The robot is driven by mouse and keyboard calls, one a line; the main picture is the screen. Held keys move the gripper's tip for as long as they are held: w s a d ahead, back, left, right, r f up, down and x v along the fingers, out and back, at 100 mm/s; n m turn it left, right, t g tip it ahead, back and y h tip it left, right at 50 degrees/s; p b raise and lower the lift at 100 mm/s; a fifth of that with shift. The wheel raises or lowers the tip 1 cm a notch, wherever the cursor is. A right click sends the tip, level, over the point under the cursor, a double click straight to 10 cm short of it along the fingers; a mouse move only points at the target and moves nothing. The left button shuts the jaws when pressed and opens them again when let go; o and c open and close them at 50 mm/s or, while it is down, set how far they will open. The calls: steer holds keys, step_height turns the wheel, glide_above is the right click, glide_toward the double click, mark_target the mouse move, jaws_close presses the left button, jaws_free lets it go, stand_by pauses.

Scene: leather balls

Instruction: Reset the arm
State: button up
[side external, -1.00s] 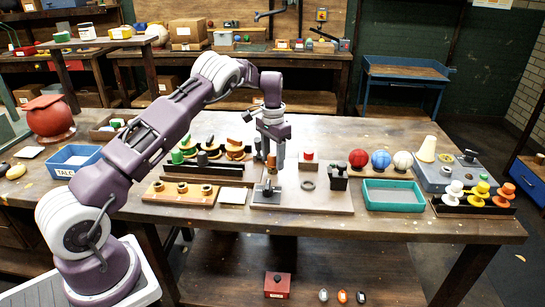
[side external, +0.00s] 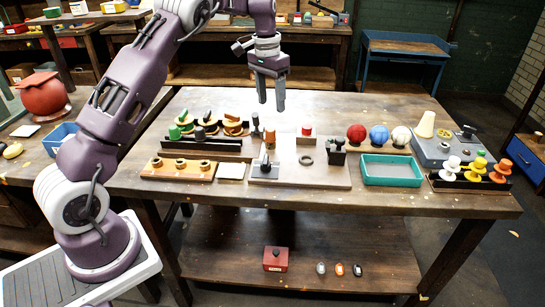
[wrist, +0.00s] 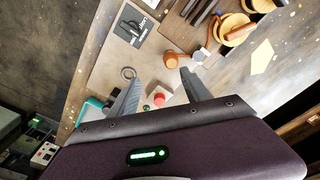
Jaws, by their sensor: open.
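My gripper (side external: 271,108) hangs high above the back middle of the wooden table (side external: 300,205), fingers pointing down. Its jaws are open and nothing is between them. In the wrist view my gripper (wrist: 158,80) shows two spread grey fingers, with the bench objects well below them. My arm is raised clear of everything on the table.
Red, blue and white balls (side external: 379,135) stand behind a teal tray (side external: 391,170). Spools (side external: 474,169) stand at right. The table's back middle is clear.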

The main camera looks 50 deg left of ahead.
steer(key=s+d+r+t, duration=0.3)
steer(key=s+d+r, duration=1.15)
steer(key=s, duration=0.45)
steer(key=s+d+f+t, duration=0.1)
steer(key=s+d+f, duration=0.1)
steer(key=s, duration=0.6)
steer(key=s+d+f, duration=0.2)
steer(key=s, duration=0.6)
steer(key=shift+s+d+f+m+t, duration=0.3)
steer(key=shift+s+d+f+t, duration=0.05)
steer(key=shift+d+f+t, duration=0.05)
